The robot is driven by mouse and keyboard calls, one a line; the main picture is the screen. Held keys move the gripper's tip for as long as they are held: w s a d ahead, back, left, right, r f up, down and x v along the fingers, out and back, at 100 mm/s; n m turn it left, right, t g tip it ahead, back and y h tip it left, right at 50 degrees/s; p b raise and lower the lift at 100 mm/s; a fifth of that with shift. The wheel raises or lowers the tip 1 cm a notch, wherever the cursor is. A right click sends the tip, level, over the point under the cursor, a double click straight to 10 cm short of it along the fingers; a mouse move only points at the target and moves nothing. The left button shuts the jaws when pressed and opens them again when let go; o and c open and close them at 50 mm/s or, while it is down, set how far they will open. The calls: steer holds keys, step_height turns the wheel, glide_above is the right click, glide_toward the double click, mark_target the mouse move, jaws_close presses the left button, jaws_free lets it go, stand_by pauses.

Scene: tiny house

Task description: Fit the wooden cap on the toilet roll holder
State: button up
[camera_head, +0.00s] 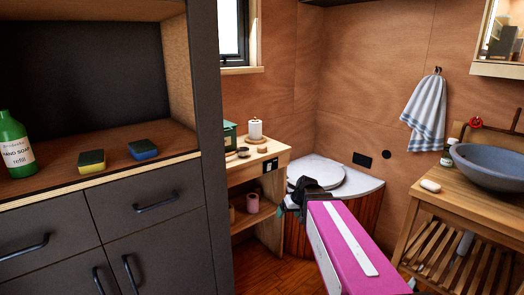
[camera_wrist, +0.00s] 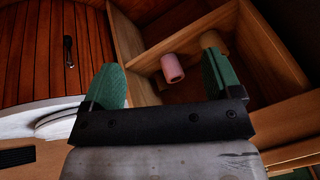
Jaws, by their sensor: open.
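A white toilet roll (camera_head: 255,129) stands upright on a round wooden base (camera_head: 257,139), which looks like the holder, on top of the wooden shelf unit (camera_head: 268,151). A small dark round item (camera_head: 243,152) lies in front of it; I cannot tell whether it is the wooden cap. A pink roll (camera_head: 252,203) sits on the lower shelf; it also shows in the wrist view (camera_wrist: 172,68). My gripper (camera_head: 298,196), with green fingers in the wrist view (camera_wrist: 160,62), is open and empty, right of the shelf unit. A tan cylinder (camera_wrist: 213,42) is partly hidden behind its right finger.
The toilet box with a white lid (camera_head: 350,181) stands just beyond my gripper. A dark cabinet (camera_head: 100,225) fills the left, with soap and sponges on its counter. A washbasin table (camera_head: 455,195) stands at the right. A green box (camera_head: 230,134) sits left of the roll.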

steer(key=w+a+r+n+t+y, duration=0.3)
steer(key=w+r+n+y, duration=0.1)
steer(key=w+r, duration=0.9)
steer(key=n+t+y, duration=0.2)
steer(key=t, duration=0.1)
glide_toward(263, 146)
steer(key=x, duration=1)
steer(key=shift+w+a+f, duration=0.15)
steer(key=shift+a, duration=0.1)
steer(key=c, duration=1)
